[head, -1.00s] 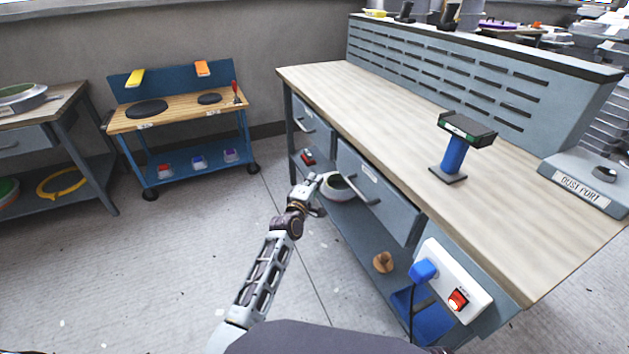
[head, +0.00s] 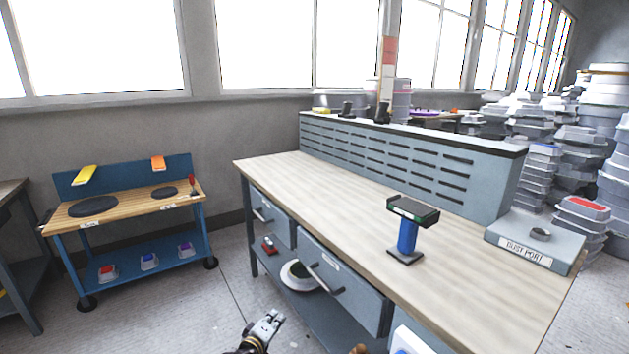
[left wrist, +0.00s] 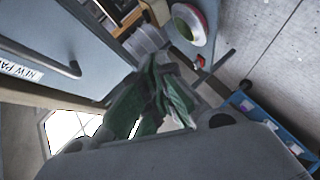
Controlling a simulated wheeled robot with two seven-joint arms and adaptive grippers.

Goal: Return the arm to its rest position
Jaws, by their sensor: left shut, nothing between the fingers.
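My left gripper (head: 265,326) shows at the bottom edge of the head view. It is shut and empty, low in front of the workbench (head: 330,190) and apart from its drawers. Most of my left arm is below the picture. In the left wrist view, my grey wrist housing fills the bottom, with blurred green and grey shapes above it that I cannot make out clearly. A labelled drawer (left wrist: 60,35) with a bar handle is at the upper left there. My right gripper is not in view.
A bowl (head: 300,276) sits on the bench's lower shelf, near the gripper. A blue cart (head: 150,240) stands at the left, also in the left wrist view (left wrist: 262,122). A blue-handled tool (head: 408,236) stands on the bench. Bare floor lies between cart and bench.

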